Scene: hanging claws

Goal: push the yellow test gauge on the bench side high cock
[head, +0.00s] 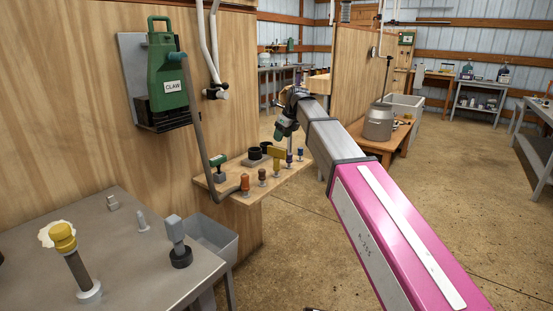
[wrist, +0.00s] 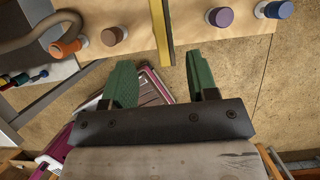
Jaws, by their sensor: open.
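A yellow T-shaped piece (head: 277,153), which I take for the test gauge, stands in the row on the wooden shelf (head: 225,197). In the wrist view a long yellow bar (wrist: 160,30) shows between the brown knob (wrist: 112,35) and the purple knob (wrist: 220,17). I cannot tell which cock is the bench side high one. My gripper (head: 284,130) is open and empty, just above the row in the head view. In the wrist view its green fingers (wrist: 162,72) stand apart, with the bar's end in line with the gap; I see no contact.
An orange knob (head: 245,183) and a blue knob (head: 300,154) stand on the shelf. A bent grey hose (head: 196,135) runs down to it from the green claw unit (head: 166,80).

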